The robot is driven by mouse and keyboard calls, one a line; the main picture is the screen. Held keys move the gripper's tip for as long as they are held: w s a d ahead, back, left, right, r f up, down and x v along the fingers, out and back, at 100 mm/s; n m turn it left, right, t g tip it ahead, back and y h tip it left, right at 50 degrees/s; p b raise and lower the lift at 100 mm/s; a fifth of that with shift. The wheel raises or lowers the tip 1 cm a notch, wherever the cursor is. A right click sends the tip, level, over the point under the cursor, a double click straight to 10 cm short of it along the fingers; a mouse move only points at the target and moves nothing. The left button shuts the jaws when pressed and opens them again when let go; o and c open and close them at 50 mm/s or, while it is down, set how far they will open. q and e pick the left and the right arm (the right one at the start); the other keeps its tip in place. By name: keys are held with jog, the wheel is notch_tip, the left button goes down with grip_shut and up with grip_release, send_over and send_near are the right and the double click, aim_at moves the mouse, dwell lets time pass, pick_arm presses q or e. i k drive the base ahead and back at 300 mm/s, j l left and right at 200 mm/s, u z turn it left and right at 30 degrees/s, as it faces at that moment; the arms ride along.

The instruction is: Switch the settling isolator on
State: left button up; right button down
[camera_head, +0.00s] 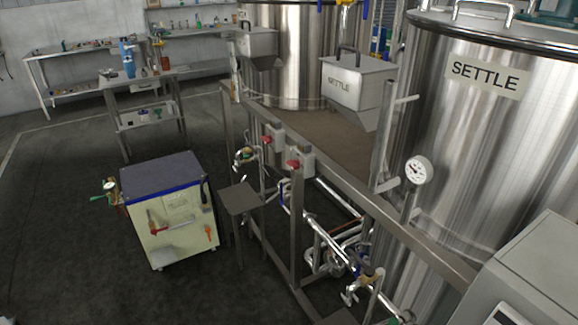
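Two small grey boxes with red knobs are mounted on the frame in the middle of the view. The nearer box (307,161) has its red knob (293,165) on its left side. The farther box (278,136) has its red knob (267,140) on its left side. No label is readable on either box, and I cannot tell the knobs' positions. A large steel tank (470,140) marked SETTLE stands at right, and a steel hopper (352,92) marked SETTLE is left of it. Neither of my grippers is in view.
A cream cabinet cart (180,245) with a dark top stands at left centre. A small stand (241,198) is close to the frame below the boxes. Pipes and valves (325,240) run under the frame rail. A pressure gauge (418,170) is by the tank. Dark floor is clear at left.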

aim_at(294, 164)
jog(key=i+j+u, duration=0.25)
jog(key=j+u, duration=0.15)
jog(key=i+j+u, duration=0.45)
jog(key=k+j, duration=0.05)
jog(key=k, duration=0.05)
